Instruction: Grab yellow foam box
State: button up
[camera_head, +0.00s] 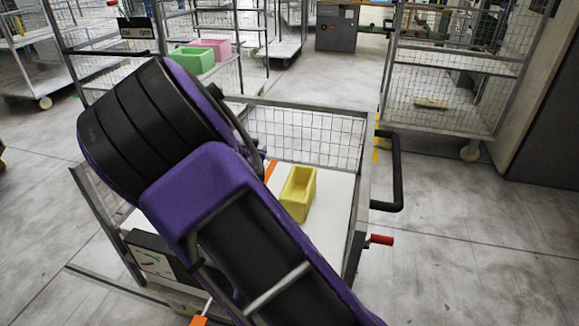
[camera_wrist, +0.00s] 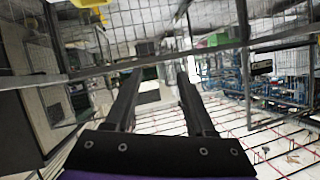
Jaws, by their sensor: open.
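The yellow foam box (camera_head: 298,192) sits on the white bed of a wire-sided cart (camera_head: 335,213), right of my purple and black arm in the head view. It is an open-topped block with a hollow. A yellow shape at the top left edge of the wrist view (camera_wrist: 90,3) looks like the same box, cut off by the frame. My gripper (camera_wrist: 157,78) is open and empty, its two black fingers apart. It points away from the yellow shape and touches nothing that I can see. In the head view my arm hides the gripper and part of the cart bed.
The cart has a mesh back (camera_head: 305,133), a black handle (camera_head: 396,170) and a red grip (camera_head: 381,240). Green (camera_head: 192,61) and pink (camera_head: 217,47) foam boxes sit on a rack behind. Another mesh cart (camera_head: 450,90) stands back right. Floor at the right is clear.

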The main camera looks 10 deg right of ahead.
aim_at(286, 186)
jog(key=s+d+f+g+h, duration=0.1)
jog(key=s+d+f+h, duration=0.15)
jog(key=f, duration=0.55)
jog(key=s+d+f+h, duration=0.1)
jog(key=s+d+f, duration=0.15)
jog(key=f, duration=0.45)
jog(key=shift+n, duration=0.3)
jog(key=x, duration=0.6)
jog(key=f+x, duration=0.1)
jog(key=x, duration=0.3)
jog(key=shift+a, duration=0.35)
jog(key=shift+a+x, duration=0.2)
jog(key=shift+x, duration=2.95)
jog(key=shift+c, duration=0.2)
grip_shut()
